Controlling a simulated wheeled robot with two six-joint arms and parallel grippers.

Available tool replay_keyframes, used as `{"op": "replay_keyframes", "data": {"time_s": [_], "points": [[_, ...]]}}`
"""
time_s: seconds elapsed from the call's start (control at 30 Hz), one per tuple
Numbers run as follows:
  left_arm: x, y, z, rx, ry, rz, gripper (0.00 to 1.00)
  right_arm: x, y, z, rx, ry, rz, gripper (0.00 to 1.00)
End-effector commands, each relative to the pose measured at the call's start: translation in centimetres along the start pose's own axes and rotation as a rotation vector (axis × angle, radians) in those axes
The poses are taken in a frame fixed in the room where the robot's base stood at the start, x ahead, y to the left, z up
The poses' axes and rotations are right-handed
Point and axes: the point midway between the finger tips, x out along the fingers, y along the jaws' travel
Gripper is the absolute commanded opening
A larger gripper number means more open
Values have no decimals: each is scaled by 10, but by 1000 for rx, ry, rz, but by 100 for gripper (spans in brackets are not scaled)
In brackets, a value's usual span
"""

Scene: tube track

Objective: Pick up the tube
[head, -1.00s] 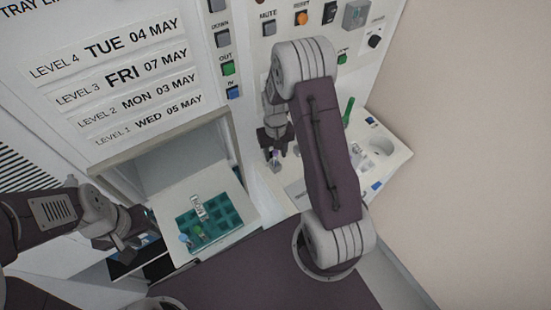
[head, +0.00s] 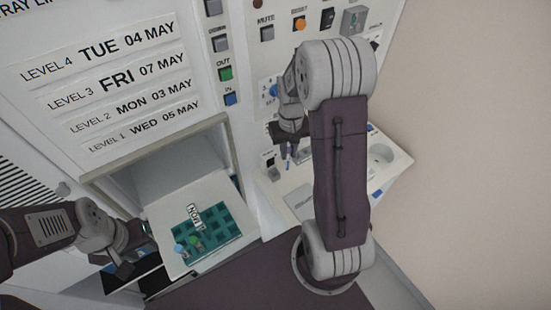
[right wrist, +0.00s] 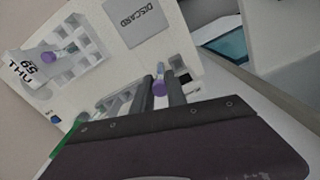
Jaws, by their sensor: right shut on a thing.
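My right gripper (right wrist: 163,95) is shut on a purple-capped tube (right wrist: 159,86), held between the two dark fingers in the right wrist view. In the head view my right gripper (head: 287,147) is above the white worktop, with the small tube (head: 293,152) at its tips. Another purple-capped tube (right wrist: 48,57) sits in a white rack (right wrist: 88,48) with a THU label. My left gripper (head: 122,262) is at the lower left beside the pulled-out tray; its finger gap is unclear.
A teal rack (head: 222,221) with a MON label and blue- and green-capped tubes (head: 179,247) sits on the pulled-out tray (head: 160,215). A grey DISCARD plate (right wrist: 137,18) lies beside the white rack. The button panel (head: 262,60) rises behind the worktop (head: 400,158).

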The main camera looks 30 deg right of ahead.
Motion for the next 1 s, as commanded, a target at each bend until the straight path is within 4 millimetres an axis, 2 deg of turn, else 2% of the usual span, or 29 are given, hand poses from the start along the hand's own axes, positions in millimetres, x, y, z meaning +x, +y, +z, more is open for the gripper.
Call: {"op": "replay_keyframes", "data": {"time_s": [0.2,0.4,0.87,1.0], "points": [[10,0,1,0,0,0,36,-24,36,20,4,3,1,0],[13,0,1,0,0,0,36,-37,55,32,1,0,0,0],[13,0,1,0,0,0,36,-42,61,36,-2,-1,0,0],[-2,0,0,0,0,0,36,-47,51,27,-85,-4,-1,0]]}}
